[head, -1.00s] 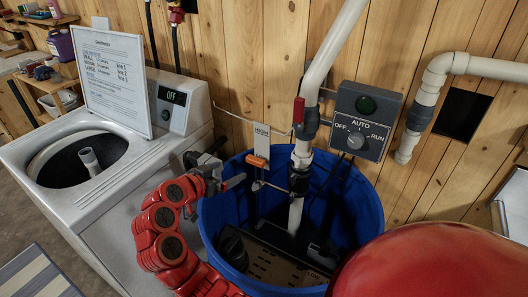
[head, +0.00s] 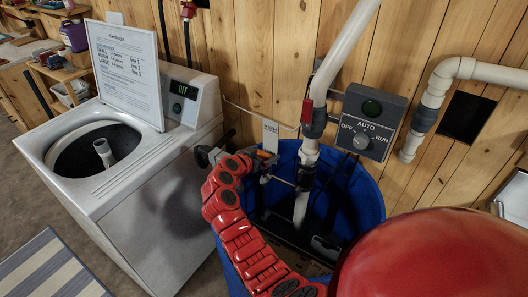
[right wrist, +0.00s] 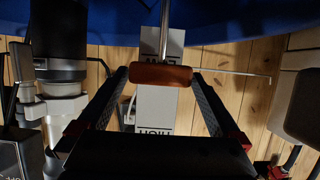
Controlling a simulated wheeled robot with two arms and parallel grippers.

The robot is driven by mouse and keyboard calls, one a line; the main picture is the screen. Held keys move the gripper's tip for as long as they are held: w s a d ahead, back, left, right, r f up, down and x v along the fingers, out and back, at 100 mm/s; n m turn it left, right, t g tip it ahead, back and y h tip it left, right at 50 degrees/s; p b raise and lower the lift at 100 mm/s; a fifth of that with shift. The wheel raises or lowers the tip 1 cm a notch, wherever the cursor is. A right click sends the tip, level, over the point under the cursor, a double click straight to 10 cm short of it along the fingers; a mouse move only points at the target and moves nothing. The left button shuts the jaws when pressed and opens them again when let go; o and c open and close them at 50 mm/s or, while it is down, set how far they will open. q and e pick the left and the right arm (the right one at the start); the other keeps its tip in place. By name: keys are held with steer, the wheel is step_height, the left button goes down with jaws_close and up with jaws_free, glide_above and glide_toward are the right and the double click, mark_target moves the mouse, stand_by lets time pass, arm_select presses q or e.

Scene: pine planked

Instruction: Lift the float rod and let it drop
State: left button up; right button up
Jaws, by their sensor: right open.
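In the right wrist view, the orange grip (right wrist: 160,75) lies crosswise between the fingertips of my right gripper (right wrist: 160,78). The gripper is open, with a finger on either side of the grip. Whether either finger touches it, I cannot tell. A thin metal rod (right wrist: 165,22) runs from the grip toward the tub. My left gripper is out of view.
A HIGH/LOW sign (head: 270,134) is on the plank wall behind the grip. A white pipe (head: 345,45) with a red-handled valve (head: 308,110) goes down into the tub. A switch box (head: 367,122) is right of it, a washing machine (head: 150,160) left.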

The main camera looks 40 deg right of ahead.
steer(key=shift+d, duration=0.1)
jaws_close()
stand_by(0.5)
